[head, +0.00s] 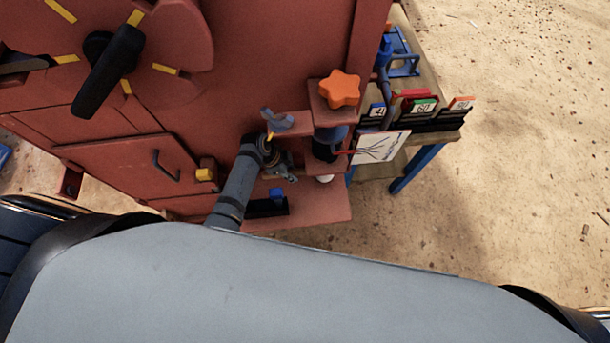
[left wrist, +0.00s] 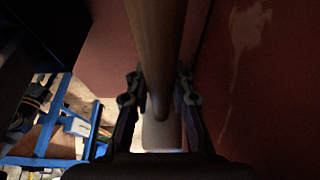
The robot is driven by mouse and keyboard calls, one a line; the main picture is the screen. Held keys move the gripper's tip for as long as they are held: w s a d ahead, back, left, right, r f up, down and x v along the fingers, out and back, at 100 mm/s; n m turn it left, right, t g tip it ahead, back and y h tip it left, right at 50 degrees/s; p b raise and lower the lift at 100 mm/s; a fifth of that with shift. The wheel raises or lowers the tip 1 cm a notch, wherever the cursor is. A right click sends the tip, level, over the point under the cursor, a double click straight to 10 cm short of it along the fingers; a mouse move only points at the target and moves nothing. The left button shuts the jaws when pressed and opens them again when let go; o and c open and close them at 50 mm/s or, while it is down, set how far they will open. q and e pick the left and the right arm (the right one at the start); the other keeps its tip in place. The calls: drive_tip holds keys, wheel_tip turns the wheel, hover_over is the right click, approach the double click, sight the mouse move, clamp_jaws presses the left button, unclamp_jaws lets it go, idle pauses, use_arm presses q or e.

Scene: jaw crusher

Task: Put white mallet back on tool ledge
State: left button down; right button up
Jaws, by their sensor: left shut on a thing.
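The white mallet shows in the left wrist view as a wooden handle (left wrist: 155,45) and a pale head (left wrist: 161,132). My left gripper (left wrist: 158,85) is shut on the mallet, with one finger on each side of it. In the head view my left gripper (head: 284,166) is in front of the red machine, above a low red ledge (head: 318,208). A small white part, likely the mallet head (head: 325,178), shows just right of the gripper above that ledge. The handle is mostly hidden there. My right gripper is not in view.
A black holder with a blue piece (head: 277,196) sits on the ledge's left part. An orange star knob (head: 340,89) and small red shelves are above. A side table (head: 425,125) with numbered bins stands right. Open sandy floor lies beyond.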

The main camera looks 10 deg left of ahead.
use_arm(q)
drive_tip(key=shift+w+d+f, duration=0.15)
drive_tip(key=shift+d, duration=0.35)
drive_tip(key=d+f, duration=0.1)
drive_tip(key=w+d+f, duration=0.1)
drive_tip(key=d, duration=0.1)
drive_tip(key=shift+f, duration=0.2)
drive_tip(key=shift+f+b, duration=0.1)
drive_tip(key=shift+b, duration=0.25)
drive_tip(key=c, duration=1.2)
unclamp_jaws()
drive_tip(key=shift+s, duration=0.1)
drive_tip(key=shift+o, duration=0.2)
drive_tip(key=shift+a+r, duration=0.15)
drive_tip(key=shift+r, duration=0.25)
drive_tip(key=p+v, duration=0.2)
drive_tip(key=v, duration=0.9)
drive_tip(key=shift+s+a+r, duration=0.15)
